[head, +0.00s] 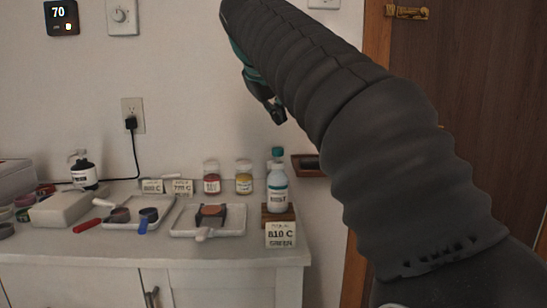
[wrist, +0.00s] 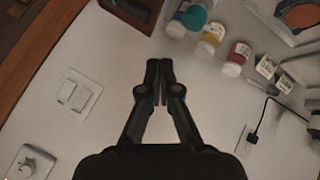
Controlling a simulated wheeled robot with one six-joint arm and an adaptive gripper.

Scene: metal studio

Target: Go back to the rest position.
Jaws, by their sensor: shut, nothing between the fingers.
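My gripper (wrist: 159,68) is shut and empty in the wrist view, its two fingertips together in front of a pale wall. In the head view my gripper (head: 275,112) shows only partly, dark and hanging below the end of my arm, above the cabinet top. My arm in its black ribbed sleeve rises from the lower right to the top middle and hides part of the wall and door edge. Nothing is in contact with the fingers.
A white cabinet (head: 200,251) carries a teal-capped bottle (head: 278,190), a red jar (head: 211,180), a yellow jar (head: 244,180), trays (head: 181,231) and a pump bottle (head: 84,172). A brown door (head: 470,110) stands right.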

